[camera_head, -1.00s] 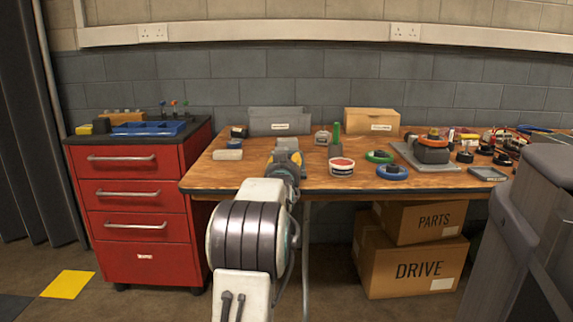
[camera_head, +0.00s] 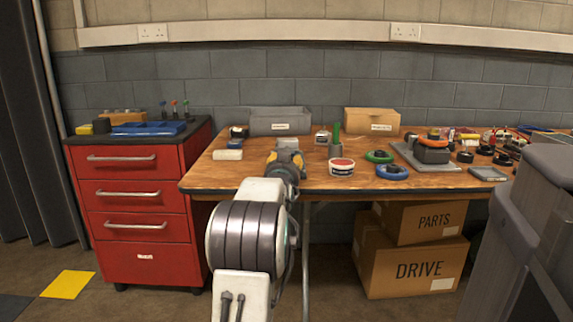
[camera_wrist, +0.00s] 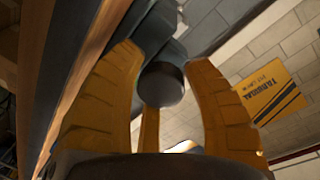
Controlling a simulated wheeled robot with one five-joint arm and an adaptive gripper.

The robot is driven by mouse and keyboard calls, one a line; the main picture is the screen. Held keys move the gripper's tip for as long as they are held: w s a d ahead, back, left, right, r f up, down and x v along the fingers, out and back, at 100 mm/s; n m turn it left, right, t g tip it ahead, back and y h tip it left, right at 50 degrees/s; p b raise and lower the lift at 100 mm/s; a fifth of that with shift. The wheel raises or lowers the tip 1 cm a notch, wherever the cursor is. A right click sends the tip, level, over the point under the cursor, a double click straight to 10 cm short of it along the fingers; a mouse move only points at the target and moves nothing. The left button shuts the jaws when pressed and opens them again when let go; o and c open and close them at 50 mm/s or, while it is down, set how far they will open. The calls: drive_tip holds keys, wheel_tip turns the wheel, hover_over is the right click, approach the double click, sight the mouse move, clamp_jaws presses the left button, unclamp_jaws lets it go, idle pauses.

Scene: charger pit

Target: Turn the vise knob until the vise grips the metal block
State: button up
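In the wrist view, a dark round knob (camera_wrist: 162,84) sits between the yellow fingers of my gripper (camera_wrist: 163,70), seen end-on. The fingers are close to its sides, but I cannot tell whether they press on it. Behind it is grey metal of the vise (camera_wrist: 152,30). In the head view, my gripper (camera_head: 287,160) reaches the front part of the workbench and hides most of the vise. A light grey blocky shape (camera_head: 288,143) shows just beyond it; I cannot tell whether it is the vise or the metal block. The jaw gap is hidden.
The wooden bench (camera_head: 235,176) holds a red-lidded tub (camera_head: 341,167) and a green-topped holder (camera_head: 336,145) close to the right of my gripper. A grey bin (camera_head: 279,121) stands behind. A red drawer cabinet (camera_head: 142,220) stands left. Cardboard boxes (camera_head: 410,265) lie under the bench.

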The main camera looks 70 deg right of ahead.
drive_tip(key=o, duration=0.4)
drive_tip(key=shift+a, duration=0.1)
drive_tip(key=v, duration=1.1)
drive_tip(key=shift+a, duration=0.4)
drive_tip(key=shift+o, duration=0.3)
